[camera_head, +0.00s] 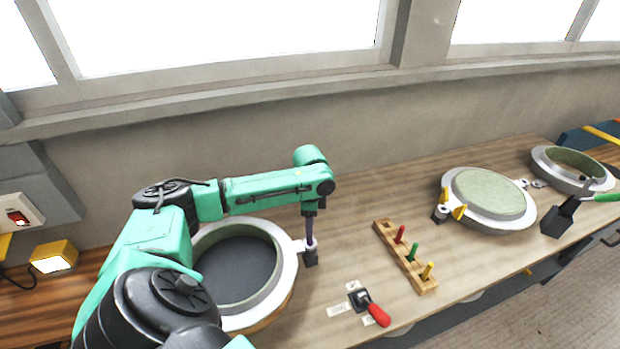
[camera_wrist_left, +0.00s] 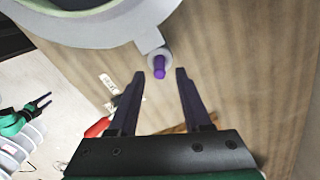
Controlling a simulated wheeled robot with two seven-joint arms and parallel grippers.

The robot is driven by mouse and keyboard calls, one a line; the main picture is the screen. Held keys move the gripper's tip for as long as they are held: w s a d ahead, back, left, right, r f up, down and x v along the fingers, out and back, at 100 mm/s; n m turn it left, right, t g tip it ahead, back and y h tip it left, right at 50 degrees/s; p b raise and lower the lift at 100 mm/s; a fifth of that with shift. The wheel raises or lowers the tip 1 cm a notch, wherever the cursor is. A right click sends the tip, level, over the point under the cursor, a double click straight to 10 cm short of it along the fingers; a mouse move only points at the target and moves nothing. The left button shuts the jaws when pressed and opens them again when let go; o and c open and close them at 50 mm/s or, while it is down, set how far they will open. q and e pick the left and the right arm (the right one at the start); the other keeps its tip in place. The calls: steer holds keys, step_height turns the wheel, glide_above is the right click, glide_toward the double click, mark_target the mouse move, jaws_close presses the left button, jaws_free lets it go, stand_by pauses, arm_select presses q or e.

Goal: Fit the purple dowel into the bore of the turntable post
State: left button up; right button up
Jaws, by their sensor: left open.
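The purple dowel (camera_head: 309,238) stands upright in the post (camera_head: 310,258) at the right rim of the near turntable (camera_head: 287,270). In the left wrist view the dowel (camera_wrist_left: 159,68) sticks up out of the round bore of the post, with the pale ring of the post (camera_wrist_left: 151,59) around it. My left gripper (camera_head: 310,212) is just above the post, pointing down. In the left wrist view its open fingers (camera_wrist_left: 160,74) are on either side of the dowel, with gaps. How deep the dowel sits is hidden. My right gripper (camera_wrist_left: 43,102) shows small at the left of that view, fingers apart and empty.
A wooden rack (camera_head: 407,262) with red, green and yellow pegs stands right of the post.

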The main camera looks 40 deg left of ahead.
arm_select(q)
step_height(320, 180, up, 10)
steer(key=b, duration=0.2)
steer(key=shift+r, duration=0.15)
